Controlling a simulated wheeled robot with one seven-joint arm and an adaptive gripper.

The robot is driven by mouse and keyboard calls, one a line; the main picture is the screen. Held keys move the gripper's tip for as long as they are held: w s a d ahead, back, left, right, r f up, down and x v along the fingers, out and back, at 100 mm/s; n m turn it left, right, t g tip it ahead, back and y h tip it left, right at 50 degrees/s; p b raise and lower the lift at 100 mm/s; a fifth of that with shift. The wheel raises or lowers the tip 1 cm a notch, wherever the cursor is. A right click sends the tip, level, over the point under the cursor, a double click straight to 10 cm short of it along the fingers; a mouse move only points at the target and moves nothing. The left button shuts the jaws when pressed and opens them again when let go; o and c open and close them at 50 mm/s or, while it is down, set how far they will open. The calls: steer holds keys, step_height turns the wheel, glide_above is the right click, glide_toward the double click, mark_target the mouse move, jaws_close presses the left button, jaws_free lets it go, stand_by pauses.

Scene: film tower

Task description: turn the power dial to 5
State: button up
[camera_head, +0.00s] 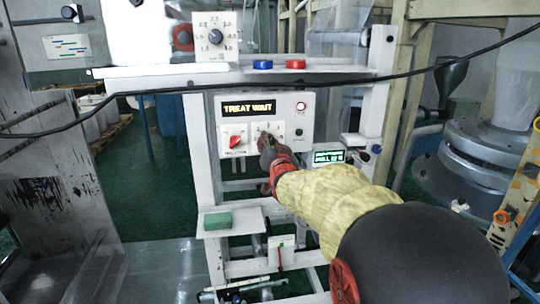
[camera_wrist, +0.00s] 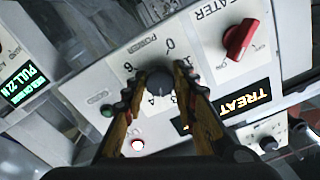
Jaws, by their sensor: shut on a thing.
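The power dial (camera_wrist: 159,82) is a dark round knob on a white panel, with printed numbers around it and the word POWER beside it. My gripper (camera_wrist: 157,78) is shut on the dial, with one finger on each side of it. The fingers cover part of the scale, and I cannot tell which number the dial points to. In the head view my gripper (camera_head: 267,146) reaches the front of the white control box (camera_head: 307,122) and hides most of the dial. The box's display (camera_head: 249,108) reads TREAT WAIT.
A red switch knob (camera_head: 235,142) sits left of the dial in the head view. A lit red lamp (camera_head: 300,106) and a green button (camera_head: 299,132) are at the right. A small display (camera_head: 329,157) stands lower right. A black cable (camera_head: 150,91) crosses above the box.

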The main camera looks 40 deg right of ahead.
steer(key=m+b, duration=0.6)
steer(key=m, duration=0.6)
steer(key=shift+r+b, duration=0.1)
steer(key=shift+b, duration=0.25)
steer(key=shift+m, duration=0.4)
steer(key=o, duration=1.2)
steer(key=v, duration=1.2)
